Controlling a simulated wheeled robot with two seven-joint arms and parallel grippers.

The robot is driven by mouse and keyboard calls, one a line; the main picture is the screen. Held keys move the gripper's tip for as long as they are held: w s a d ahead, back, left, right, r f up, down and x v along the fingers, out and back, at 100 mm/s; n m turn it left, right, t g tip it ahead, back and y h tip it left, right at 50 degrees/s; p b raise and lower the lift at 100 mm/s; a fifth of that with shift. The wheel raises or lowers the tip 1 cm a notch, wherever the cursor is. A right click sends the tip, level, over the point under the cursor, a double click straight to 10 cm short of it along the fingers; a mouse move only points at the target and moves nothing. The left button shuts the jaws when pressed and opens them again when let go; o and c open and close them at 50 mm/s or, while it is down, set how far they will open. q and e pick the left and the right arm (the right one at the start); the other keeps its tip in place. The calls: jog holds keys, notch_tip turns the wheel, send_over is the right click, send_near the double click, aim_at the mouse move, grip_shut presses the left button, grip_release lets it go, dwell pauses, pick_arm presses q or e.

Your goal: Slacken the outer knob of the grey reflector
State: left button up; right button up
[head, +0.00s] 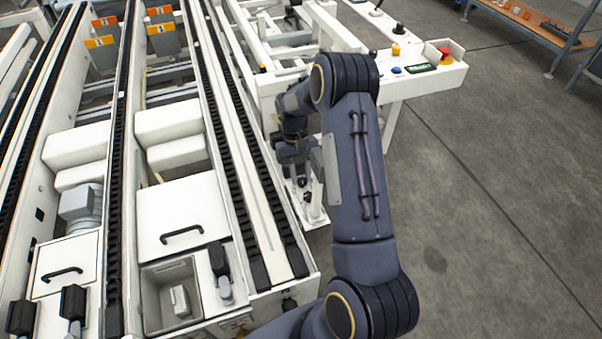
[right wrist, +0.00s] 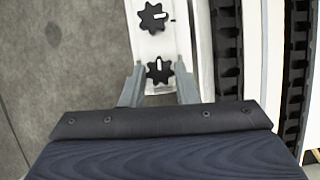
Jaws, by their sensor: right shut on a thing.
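My right gripper (head: 300,165) is lowered beside the right side of the conveyor, over a narrow white plate. In the right wrist view its two fingers (right wrist: 158,70) stand on either side of a black star-shaped knob (right wrist: 153,77), and it is shut on that knob. A second black star knob (right wrist: 153,18) sits farther along the same white plate (right wrist: 154,45), clear of the fingers. Each knob has a white mark on it. I cannot make out the grey reflector itself. My left gripper is not in view.
The conveyor rails with black chain (right wrist: 228,50) run close beside the plate. A control panel with a red button (head: 445,56) stands beyond my right arm. A covered box with a black handle (head: 182,232) lies left. Open floor (head: 500,200) is at right.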

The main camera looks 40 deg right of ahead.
jog(key=o, duration=0.7)
jog(key=p+v, duration=0.1)
jog(key=v, duration=0.7)
jog(key=shift+s, duration=0.1)
